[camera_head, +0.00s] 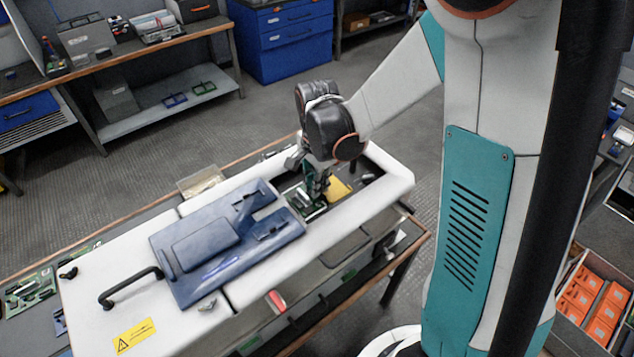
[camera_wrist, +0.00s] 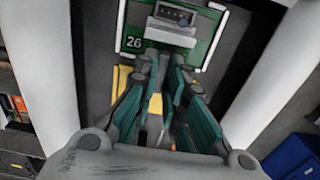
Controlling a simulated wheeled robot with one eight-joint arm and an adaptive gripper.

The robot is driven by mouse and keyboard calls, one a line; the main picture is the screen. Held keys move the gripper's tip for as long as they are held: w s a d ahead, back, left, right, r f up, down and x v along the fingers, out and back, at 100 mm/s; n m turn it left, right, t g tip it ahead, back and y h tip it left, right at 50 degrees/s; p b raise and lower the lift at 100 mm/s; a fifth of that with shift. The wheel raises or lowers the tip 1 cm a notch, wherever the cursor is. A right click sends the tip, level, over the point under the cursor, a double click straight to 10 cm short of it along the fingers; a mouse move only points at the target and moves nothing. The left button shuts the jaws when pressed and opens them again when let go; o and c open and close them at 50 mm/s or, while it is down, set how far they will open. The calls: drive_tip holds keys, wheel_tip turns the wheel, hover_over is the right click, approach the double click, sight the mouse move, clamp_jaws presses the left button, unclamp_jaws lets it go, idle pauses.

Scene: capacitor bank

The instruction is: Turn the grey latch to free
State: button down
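My gripper (camera_wrist: 164,60) reaches down into the open bay of the white cabinet (camera_head: 385,205). In the wrist view, its teal fingers are close together, with a narrow gap between the tips. The tips are at the near edge of a grey block (camera_wrist: 172,35) with a dark recessed part, on a green board (camera_wrist: 207,45) marked 26. I cannot tell whether the block is the grey latch, or whether the fingers touch or grip it. The green board also shows under the gripper in the head view (camera_head: 303,202).
The blue panel (camera_head: 205,250) lies on the white cabinet top, left of the bay. A black handle (camera_head: 130,287) stands farther left. A yellow piece (camera_head: 338,189) is inside the bay. White walls border the gripper on both sides.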

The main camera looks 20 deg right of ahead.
drive_tip(key=shift+n, duration=0.4)
drive_tip(key=n+b, duration=0.1)
drive_tip(key=n, duration=0.2)
drive_tip(key=n+b, duration=0.1)
drive_tip(key=n, duration=0.3)
drive_tip(key=shift+n, duration=0.3)
drive_tip(key=n+b, duration=0.1)
drive_tip(key=n, duration=0.3)
drive_tip(key=shift+n, duration=2.2)
drive_tip(key=c, duration=1.7)
unclamp_jaws()
drive_tip(key=shift+o, duration=0.2)
